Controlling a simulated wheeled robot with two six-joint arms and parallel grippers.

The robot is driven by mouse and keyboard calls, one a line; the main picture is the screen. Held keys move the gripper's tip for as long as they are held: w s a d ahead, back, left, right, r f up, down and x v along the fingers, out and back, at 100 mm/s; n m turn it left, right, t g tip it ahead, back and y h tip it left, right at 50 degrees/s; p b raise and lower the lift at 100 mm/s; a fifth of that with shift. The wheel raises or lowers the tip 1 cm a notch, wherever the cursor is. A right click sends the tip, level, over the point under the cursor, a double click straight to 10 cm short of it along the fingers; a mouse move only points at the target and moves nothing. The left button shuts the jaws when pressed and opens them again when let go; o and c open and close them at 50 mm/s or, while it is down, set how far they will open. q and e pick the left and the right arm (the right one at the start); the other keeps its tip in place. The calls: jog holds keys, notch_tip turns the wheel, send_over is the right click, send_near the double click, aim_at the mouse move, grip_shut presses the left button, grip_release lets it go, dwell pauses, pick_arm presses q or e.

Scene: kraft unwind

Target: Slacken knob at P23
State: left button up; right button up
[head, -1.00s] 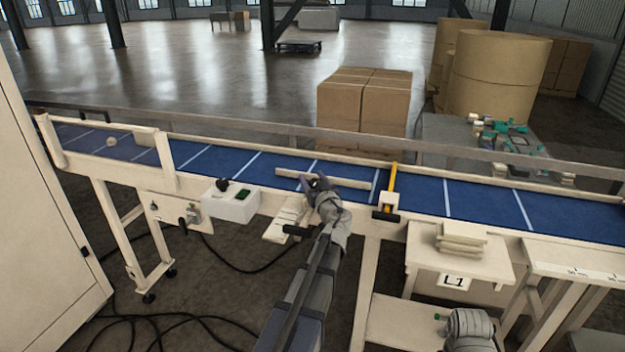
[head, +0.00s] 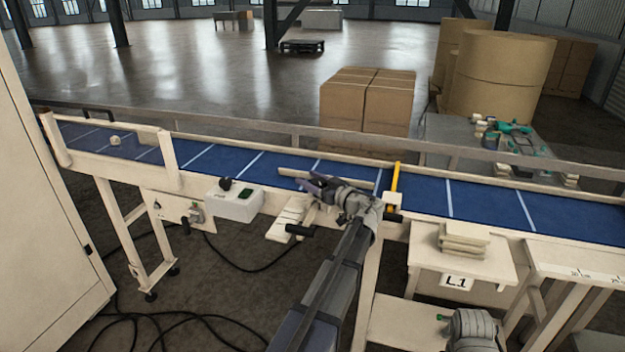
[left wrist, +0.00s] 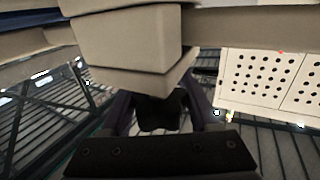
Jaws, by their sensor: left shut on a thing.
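My left gripper (head: 318,186) is at the near side of the blue conveyor, by the cream guide bar on the belt. In the left wrist view its two dark purple fingers (left wrist: 160,112) are shut on a black knob (left wrist: 160,100), directly below a cream block (left wrist: 130,45). The knob is hidden by the gripper in the head view. I cannot read a P23 label in either view. My right gripper is not in view; only a grey part of my right arm shows at the lower right.
The blue conveyor (head: 465,200) runs across the view. A yellow-marked clamp (head: 395,180) stands just right of my left wrist. A black handle (head: 300,230) sticks out below the rail. A white control box (head: 235,206) is to the left. A side table labelled L1 (head: 490,262) is to the right.

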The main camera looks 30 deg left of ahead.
pick_arm(q)
jog(key=shift+s+f+n+g, duration=0.1)
jog(key=shift+s+n+g, duration=0.2)
jog(key=shift+n+g, duration=0.75)
jog(key=shift+s+f+n+g, duration=0.1)
jog(key=shift+s+n+g, duration=0.3)
jog(key=shift+g, duration=1.05)
jog(key=shift+n, duration=0.25)
jog(key=o, duration=1.4)
jog(key=shift+w+r, duration=0.1)
jog(key=shift+w, duration=0.05)
jog(key=shift+c, duration=0.2)
notch_tip(320, 180, up, 10)
jog(key=p, duration=1)
